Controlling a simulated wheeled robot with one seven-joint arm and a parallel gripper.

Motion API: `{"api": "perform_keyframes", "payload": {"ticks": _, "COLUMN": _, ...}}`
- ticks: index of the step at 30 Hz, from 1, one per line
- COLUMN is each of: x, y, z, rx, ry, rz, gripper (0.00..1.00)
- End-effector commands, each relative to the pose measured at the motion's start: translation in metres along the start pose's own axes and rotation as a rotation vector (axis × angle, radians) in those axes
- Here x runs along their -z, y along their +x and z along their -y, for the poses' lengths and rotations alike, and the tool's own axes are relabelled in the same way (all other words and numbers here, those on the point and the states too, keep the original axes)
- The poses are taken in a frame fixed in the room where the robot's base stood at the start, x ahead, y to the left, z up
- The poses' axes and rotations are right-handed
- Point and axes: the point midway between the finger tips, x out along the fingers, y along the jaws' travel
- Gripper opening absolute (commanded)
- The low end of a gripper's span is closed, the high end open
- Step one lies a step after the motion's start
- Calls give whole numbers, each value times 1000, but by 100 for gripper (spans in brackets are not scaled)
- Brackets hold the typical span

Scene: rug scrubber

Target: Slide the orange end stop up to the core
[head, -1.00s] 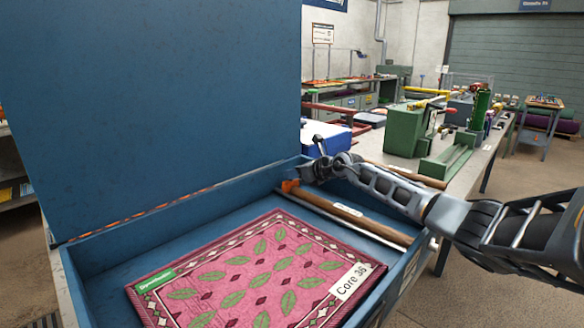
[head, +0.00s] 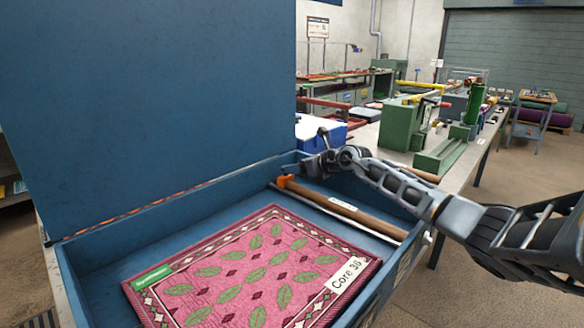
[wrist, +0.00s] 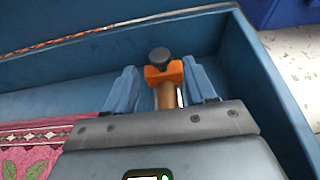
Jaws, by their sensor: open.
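The orange end stop (head: 285,181) sits at the far end of a rod in the blue box, and it also shows in the wrist view (wrist: 164,73) with a dark round knob on its far side. The brown core (head: 360,215), with a white label, runs from beside the stop toward the near right wall. In the wrist view the core (wrist: 167,97) shows just below the stop; I cannot tell whether they touch. My gripper (head: 312,167) is over the box's far corner. In the wrist view its open blue fingers (wrist: 162,88) stand either side of the core's end, near the stop.
A pale bar (head: 345,217) runs beside the core. The raised blue lid (head: 150,100) stands at the left. The box wall (wrist: 265,85) is close right of the fingers.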

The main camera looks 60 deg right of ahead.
Motion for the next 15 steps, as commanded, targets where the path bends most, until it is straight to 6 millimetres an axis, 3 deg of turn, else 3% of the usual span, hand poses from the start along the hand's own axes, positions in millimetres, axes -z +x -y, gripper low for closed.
{"api": "perform_keyframes", "payload": {"ticks": 6, "x": 1, "y": -31, "z": 0, "rx": 1, "ry": 1, "rz": 1, "gripper": 55}}
{"api": "perform_keyframes", "payload": {"ticks": 15, "x": 1, "y": -40, "z": 0, "rx": 0, "ry": 1, "rz": -1, "gripper": 55}}
